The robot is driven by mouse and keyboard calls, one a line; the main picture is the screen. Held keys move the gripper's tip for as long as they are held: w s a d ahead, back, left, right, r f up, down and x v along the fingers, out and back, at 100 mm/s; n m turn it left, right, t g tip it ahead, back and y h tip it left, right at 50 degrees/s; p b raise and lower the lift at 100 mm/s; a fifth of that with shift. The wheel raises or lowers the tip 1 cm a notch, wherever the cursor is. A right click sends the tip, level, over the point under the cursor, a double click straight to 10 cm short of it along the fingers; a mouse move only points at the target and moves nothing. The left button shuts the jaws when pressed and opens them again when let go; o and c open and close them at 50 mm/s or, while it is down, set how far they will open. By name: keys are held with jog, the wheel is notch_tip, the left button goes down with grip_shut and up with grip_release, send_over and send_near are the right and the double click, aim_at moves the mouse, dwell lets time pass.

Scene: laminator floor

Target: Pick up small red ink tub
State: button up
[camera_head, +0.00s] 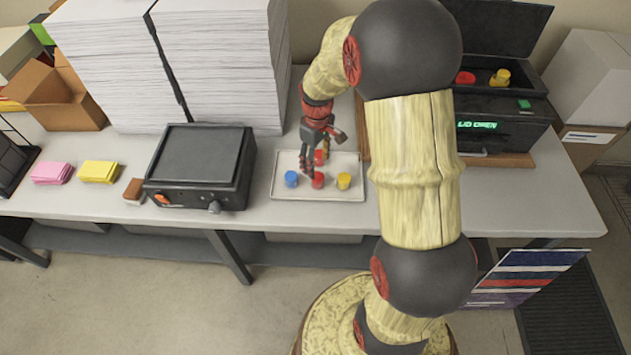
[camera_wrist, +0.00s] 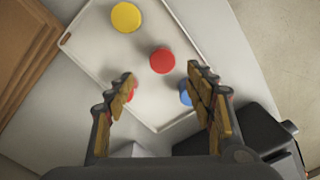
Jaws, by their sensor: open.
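A red tub (camera_head: 318,180) stands in the front row on a pale tray (camera_head: 281,192), between a blue tub (camera_head: 291,178) and a yellow tub (camera_head: 344,181). A second red tub (camera_head: 319,157) stands farther back, partly hidden by my gripper (camera_head: 321,152). In the wrist view the front red tub (camera_wrist: 162,60) shows whole, just beyond my open, empty fingers (camera_wrist: 160,78). The other red tub (camera_wrist: 131,88) is partly hidden behind the left finger, and the blue tub (camera_wrist: 185,94) behind the right. I cannot tell which red tub is smaller.
A black laminator (camera_head: 201,165) stands left of the tray, with tall paper stacks (camera_head: 222,65) behind. On the right, an open black machine (camera_head: 490,122) holds a red tub (camera_head: 465,78) and yellow tubs (camera_head: 500,77). Pink and yellow pads (camera_head: 99,171) lie at the left.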

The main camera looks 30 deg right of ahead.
aim_at(318, 176)
notch_tip(318, 176, down, 2)
jog(key=shift+s, duration=0.1)
jog(key=f, duration=0.3)
jog(key=f+b, duration=0.1)
jog(key=f, duration=0.1)
jog(key=shift+s+a, duration=0.1)
jog(key=shift+s, duration=0.15)
jog(key=shift+c, duration=0.4)
jog(key=c, duration=1.1)
jog(key=shift+c, duration=0.4)
